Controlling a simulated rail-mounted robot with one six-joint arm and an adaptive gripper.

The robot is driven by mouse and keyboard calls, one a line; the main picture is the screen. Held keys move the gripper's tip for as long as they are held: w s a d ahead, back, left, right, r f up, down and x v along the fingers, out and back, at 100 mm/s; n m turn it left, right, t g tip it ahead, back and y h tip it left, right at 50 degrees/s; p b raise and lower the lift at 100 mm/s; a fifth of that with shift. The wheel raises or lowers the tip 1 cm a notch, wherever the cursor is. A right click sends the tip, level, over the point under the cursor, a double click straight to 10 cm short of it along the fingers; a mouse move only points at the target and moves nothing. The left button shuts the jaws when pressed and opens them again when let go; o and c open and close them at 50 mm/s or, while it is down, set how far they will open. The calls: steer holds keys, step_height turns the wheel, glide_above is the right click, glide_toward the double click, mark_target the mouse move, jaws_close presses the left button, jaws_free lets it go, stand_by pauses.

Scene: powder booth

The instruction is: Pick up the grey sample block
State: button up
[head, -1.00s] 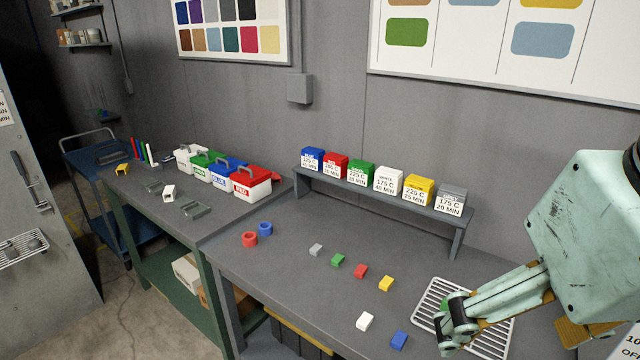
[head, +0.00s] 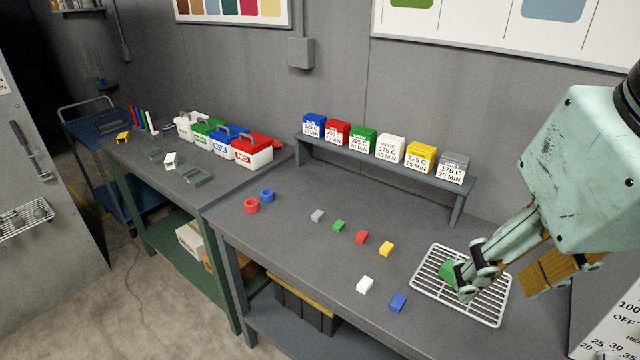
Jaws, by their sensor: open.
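The grey sample block (head: 317,215) is a small block lying on the grey table (head: 290,250), left of the green block in a loose slanting row. My gripper (head: 458,280) is at the right, over the white wire rack, well to the right of the grey block and apart from it. It is open; a green patch shows at its fingers, and I cannot tell whether it is part of the gripper. The grey block is in full view.
Green (head: 339,226), red (head: 361,237), yellow (head: 386,248), white (head: 365,284) and blue (head: 398,302) blocks lie nearby. A wire rack (head: 425,272) is at the right. Red (head: 251,205) and blue rings (head: 267,195) lie left. A shelf (head: 400,170) with labelled boxes stands behind.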

steer(key=w+a+r+n, duration=0.1)
steer(key=w+r+n, duration=0.15)
steer(key=w, duration=0.75)
steer(key=n+g+p, duration=0.4)
steer(key=n, duration=0.5)
glide_above(316, 214)
step_height(316, 214, down, 27)
steer(key=shift+w+f, duration=0.1)
steer(key=shift+f, duration=0.35)
steer(key=shift+f, duration=4.3)
